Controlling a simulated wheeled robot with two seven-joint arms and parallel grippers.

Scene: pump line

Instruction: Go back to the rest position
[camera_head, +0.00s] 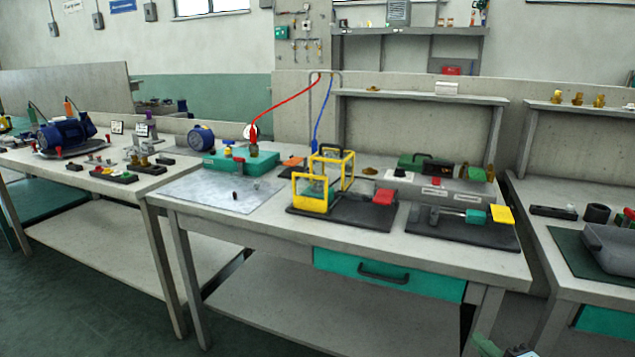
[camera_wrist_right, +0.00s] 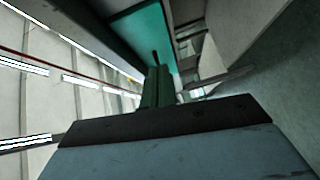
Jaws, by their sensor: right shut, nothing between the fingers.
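My right gripper (camera_head: 497,347) shows only in part at the bottom edge of the head view, right of centre, in front of the middle workbench. In the right wrist view its green fingers (camera_wrist_right: 158,76) are together, with nothing between them. A teal surface of the bench shows beyond the fingertips. My left gripper is in neither view.
The middle workbench (camera_head: 265,216) has a teal drawer (camera_head: 388,274) with a dark handle. A right bench holds a grey bin (camera_head: 612,245). Green floor (camera_head: 95,280) lies in front.

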